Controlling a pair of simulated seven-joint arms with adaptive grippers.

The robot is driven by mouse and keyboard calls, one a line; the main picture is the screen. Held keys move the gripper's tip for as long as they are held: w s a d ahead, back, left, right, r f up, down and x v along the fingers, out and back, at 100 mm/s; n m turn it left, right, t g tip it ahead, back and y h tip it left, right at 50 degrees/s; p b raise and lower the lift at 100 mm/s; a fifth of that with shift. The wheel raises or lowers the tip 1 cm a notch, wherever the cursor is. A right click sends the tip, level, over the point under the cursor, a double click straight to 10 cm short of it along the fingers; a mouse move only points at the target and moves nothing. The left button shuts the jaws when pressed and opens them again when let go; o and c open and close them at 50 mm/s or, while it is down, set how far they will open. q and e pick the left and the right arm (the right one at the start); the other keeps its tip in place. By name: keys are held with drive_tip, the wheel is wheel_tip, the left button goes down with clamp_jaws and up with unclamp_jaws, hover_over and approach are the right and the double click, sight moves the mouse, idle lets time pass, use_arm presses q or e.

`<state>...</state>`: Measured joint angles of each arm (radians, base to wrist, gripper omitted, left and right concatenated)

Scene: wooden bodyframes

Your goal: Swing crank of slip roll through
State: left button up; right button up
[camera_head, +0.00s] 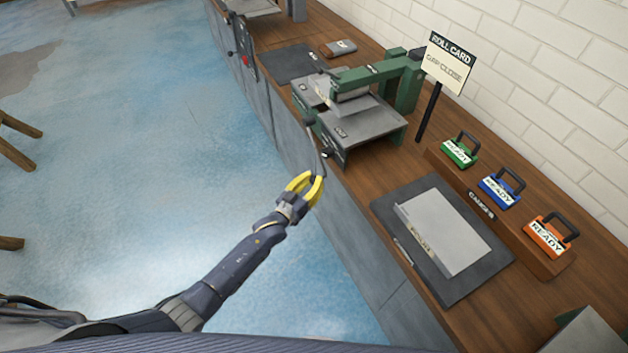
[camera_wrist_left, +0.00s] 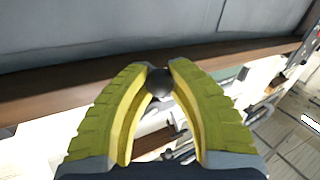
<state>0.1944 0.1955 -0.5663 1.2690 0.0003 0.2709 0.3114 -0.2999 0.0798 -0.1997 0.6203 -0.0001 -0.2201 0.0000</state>
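The green and grey slip roll (camera_head: 365,105) stands on the wooden bench, with a light sheet at its rollers. Its thin crank (camera_head: 319,152) hangs down over the bench's front edge from a dark hub on the machine's near-left side. My left gripper (camera_head: 316,180), with yellow fingers, is at the crank's lower end. In the left wrist view, the dark round crank knob (camera_wrist_left: 160,83) sits between the fingertips of the left gripper (camera_wrist_left: 162,68), which appear closed on both sides of it. My right gripper is not in view.
A roll card sign (camera_head: 448,64) stands behind the slip roll. Green, blue and orange gauges (camera_head: 545,236) sit in a rack to the right. A grey sheet (camera_head: 445,232) lies on a dark mat (camera_head: 392,212) nearer me. The blue floor left of the bench is clear near the arm.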

use_arm(q)
clamp_jaws()
drive_tip(key=w+a+f+m+t+h, duration=0.1)
drive_tip(key=w+a+f+m, duration=0.2)
drive_tip(key=w+f+m, duration=0.1)
drive_tip(key=shift+w+t, duration=0.3)
drive_tip(key=shift+w, duration=0.05)
idle(0.4)
drive_tip(key=shift+f, duration=0.1)
drive_tip(key=o, duration=1)
unclamp_jaws()
drive_tip(key=shift+f, duration=0.1)
drive_tip(key=shift+c, duration=0.2)
drive_tip(key=shift+s+h, duration=0.2)
drive_tip(key=shift+h, duration=0.1)
